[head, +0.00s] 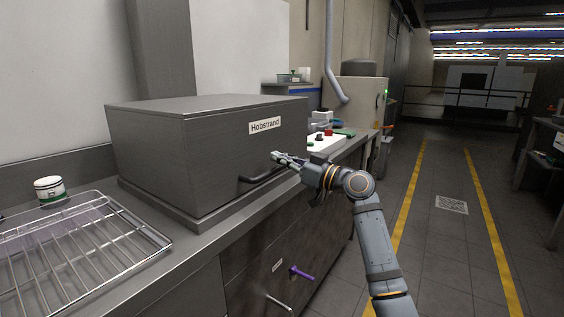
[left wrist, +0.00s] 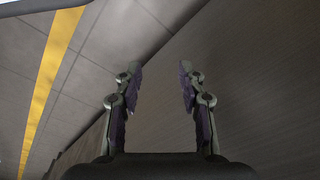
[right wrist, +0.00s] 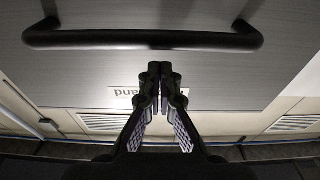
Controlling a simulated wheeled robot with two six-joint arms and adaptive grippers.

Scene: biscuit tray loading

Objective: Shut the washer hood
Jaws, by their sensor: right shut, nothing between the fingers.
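The washer hood (head: 165,140) is a large grey metal box with a "Hobstrand" label, and it sits down on its base on the counter. Its dark bar handle (head: 262,176) is low on the front face. The handle also spans the top of the right wrist view (right wrist: 142,40).
A wire rack (head: 75,245) lies on the counter left of the hood, with a white and green tin (head: 49,189) behind it. Red and green items (head: 326,136) stand beyond the hood. A purple handle (head: 301,273) sticks out from the cabinet front. The aisle on the right is clear.

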